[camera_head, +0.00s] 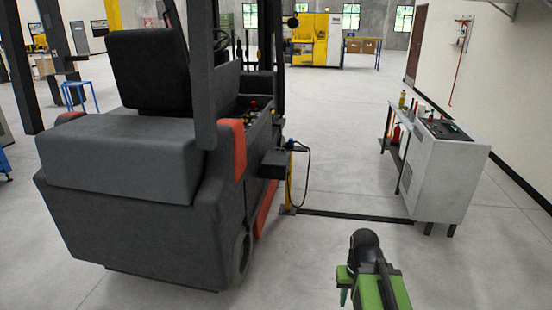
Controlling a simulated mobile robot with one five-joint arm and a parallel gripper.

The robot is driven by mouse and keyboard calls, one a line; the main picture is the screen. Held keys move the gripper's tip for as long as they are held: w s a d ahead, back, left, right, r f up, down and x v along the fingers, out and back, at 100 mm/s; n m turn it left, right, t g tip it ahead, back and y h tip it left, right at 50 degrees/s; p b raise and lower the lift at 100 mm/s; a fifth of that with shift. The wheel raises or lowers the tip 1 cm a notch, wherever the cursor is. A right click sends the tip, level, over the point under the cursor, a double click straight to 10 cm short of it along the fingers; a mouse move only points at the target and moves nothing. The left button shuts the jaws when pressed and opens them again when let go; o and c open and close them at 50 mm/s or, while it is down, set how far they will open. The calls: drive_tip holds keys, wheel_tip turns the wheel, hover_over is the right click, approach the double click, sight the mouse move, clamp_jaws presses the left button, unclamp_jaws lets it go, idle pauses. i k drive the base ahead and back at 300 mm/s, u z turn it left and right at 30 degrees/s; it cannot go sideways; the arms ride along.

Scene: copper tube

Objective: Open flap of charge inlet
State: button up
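A dark grey and orange forklift (130,165) stands on the left. A dark box (284,163) sticks out from its right side, beside a yellow post (289,190). A charge inlet or flap is too small to make out for certain. A dark cable (307,165) hangs in a loop by the top of the post. My green and black arm (388,291) shows at the bottom edge, right of centre, well apart from the forklift and the post. The fingers of my gripper cannot be made out clearly, and no held object is visible.
A grey cabinet and bench (440,175) with bottles on top stands at the right. A dark strip (350,215) on the floor runs between post and cabinet. The concrete floor between forklift and cabinet is otherwise clear. A yellow machine (313,45) stands far back.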

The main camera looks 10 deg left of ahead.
sight(271, 158)
drive_tip(key=z, duration=0.45)
drive_tip(key=k, duration=0.8)
drive_tip(key=z, duration=0.7)
drive_tip(key=k, duration=0.55)
drive_tip(key=z, duration=0.25)
drive_tip(key=i, duration=1.9)
drive_tip(key=u, duration=0.85)
drive_tip(key=i, duration=2.05)
drive_tip(key=u, duration=1.6)
drive_tip(key=i, duration=1.6)
drive_tip(key=u, duration=1.15)
drive_tip(key=k, duration=0.8)
drive_tip(key=u, duration=0.15)
drive_tip(key=i, duration=0.8)
drive_tip(key=z, duration=0.05)
